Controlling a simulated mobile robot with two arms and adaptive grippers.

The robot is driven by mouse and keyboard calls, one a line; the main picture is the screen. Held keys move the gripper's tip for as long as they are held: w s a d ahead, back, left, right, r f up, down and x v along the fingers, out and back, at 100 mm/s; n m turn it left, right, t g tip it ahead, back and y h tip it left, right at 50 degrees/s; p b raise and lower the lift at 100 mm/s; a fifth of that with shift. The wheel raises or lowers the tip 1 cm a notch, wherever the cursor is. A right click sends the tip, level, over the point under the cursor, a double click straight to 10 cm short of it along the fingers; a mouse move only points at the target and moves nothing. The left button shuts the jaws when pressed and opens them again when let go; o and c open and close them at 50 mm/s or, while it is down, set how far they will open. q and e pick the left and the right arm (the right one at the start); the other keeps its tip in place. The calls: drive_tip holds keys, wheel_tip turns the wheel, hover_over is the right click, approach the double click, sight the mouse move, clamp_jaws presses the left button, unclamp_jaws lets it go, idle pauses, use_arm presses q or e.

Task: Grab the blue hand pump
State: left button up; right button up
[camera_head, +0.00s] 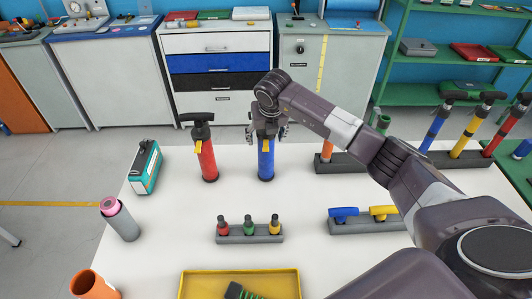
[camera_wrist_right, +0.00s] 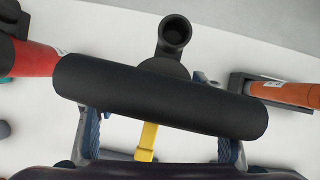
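The blue hand pump (camera_head: 266,160) stands upright on the white table, with its black top mostly hidden by my right gripper (camera_head: 267,132). In the right wrist view its black T-handle (camera_wrist_right: 160,97) fills the middle, with a yellow strip below it. The two fingers of my right gripper (camera_wrist_right: 158,145) are spread wide, one on each side of the yellow strip, and the handle partly covers them. I cannot tell whether they touch the pump. My left gripper is in neither view.
A red hand pump (camera_head: 207,160) stands close on the left, and an orange one (camera_head: 327,150) stands in a dark rack on the right. A teal case (camera_head: 145,168), a grey cylinder (camera_head: 121,221), a rack of small coloured nozzles (camera_head: 249,238) and a yellow tray (camera_head: 187,286) share the table.

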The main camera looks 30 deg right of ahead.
clamp_jaws()
drive_tip(key=shift+r, duration=0.1)
idle(0.4)
